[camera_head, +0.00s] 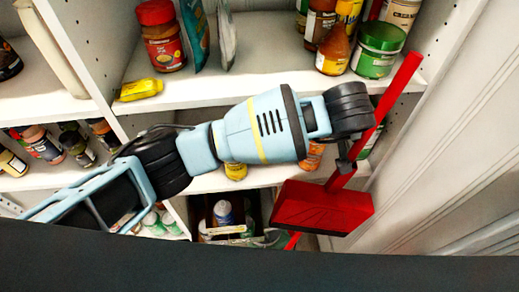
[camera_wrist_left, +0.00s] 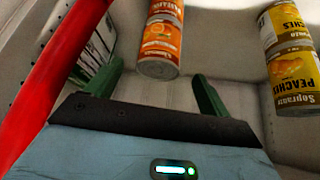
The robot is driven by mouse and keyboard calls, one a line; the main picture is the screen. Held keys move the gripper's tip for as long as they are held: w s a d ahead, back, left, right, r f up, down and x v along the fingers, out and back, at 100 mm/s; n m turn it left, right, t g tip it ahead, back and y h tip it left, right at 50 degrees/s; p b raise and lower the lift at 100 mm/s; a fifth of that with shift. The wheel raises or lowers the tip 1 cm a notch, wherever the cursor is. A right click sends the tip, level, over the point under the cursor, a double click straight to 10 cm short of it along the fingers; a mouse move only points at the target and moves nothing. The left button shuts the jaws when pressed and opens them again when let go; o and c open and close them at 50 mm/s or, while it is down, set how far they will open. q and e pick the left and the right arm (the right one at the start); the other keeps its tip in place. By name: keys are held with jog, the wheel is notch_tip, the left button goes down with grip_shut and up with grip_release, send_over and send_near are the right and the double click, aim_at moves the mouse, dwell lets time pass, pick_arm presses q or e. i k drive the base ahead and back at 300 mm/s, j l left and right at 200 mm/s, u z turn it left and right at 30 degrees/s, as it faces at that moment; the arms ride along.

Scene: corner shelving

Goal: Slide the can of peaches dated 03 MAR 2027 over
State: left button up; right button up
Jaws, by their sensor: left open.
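Two yellow peaches cans stand at the right of the left wrist view, end to end: a lower can (camera_wrist_left: 296,80) labelled Soprano PEACHES and another (camera_wrist_left: 284,22) directly above it, cut by the frame edge. I cannot read a date on either. In the head view a yellow can (camera_head: 235,171) shows just under my arm. My left gripper (camera_wrist_left: 158,88) is open, its two green fingers apart with nothing between them. An orange-labelled can (camera_wrist_left: 161,42) is ahead of the fingers; the peaches cans are right of them. My right gripper is not in view.
A green-labelled container (camera_wrist_left: 97,48) is beside the left finger. A side wall bounds the right.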

aim_at(237, 171)
jog(key=k, duration=1.5)
